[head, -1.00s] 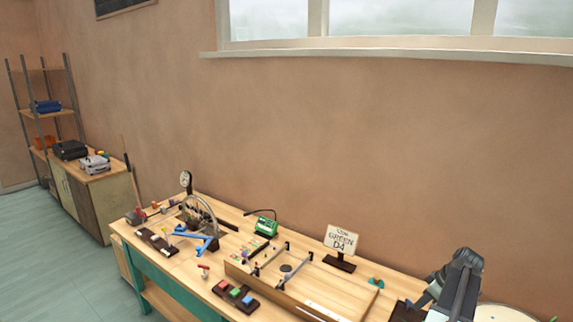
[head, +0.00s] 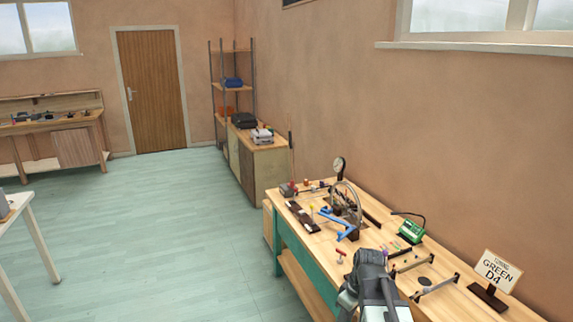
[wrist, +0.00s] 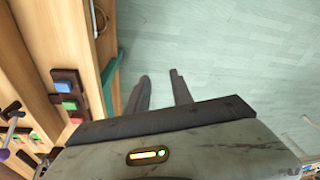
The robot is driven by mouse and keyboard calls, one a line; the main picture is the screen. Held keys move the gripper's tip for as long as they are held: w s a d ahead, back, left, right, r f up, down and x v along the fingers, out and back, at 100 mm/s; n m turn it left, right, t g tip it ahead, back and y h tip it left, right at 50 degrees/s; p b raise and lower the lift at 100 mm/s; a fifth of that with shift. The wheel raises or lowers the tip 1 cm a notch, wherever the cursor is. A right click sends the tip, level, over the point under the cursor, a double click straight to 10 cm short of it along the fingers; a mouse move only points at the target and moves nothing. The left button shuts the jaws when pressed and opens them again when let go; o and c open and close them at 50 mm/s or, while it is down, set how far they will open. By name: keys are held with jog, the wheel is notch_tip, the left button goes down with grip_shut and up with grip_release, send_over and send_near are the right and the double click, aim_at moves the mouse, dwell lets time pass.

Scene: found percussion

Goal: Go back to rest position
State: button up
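My arm, with a dark grey housing, shows at the bottom of the head view, over the front part of the workbench (head: 318,243). In the wrist view my gripper (wrist: 160,76) has its two dark fingers apart with nothing between them, and pale green floor shows beyond them. The fingertips cannot be made out in the head view. In the wrist view the bench edge and a dark block with coloured buttons (wrist: 68,92) lie to the left of the fingers, not touching them.
The bench carries a wheel (head: 347,201), a green meter (head: 411,231) and a "GREEN D4" sign (head: 496,271). A cabinet (head: 262,165) and shelf rack stand behind. A white table (head: 22,205) is at left. Open floor (head: 170,240) lies between.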

jog(key=s+a+m+h, duration=0.1)
jog(key=s+a+m, duration=0.2)
jog(key=s+m, duration=0.2)
jog(key=m, duration=0.3)
jog(key=shift+s+a+f+g+h, duration=0.15)
jog(key=shift+s+f+g+h, duration=0.05)
jog(key=shift+s+g+h, duration=0.1)
dwell(0.6)
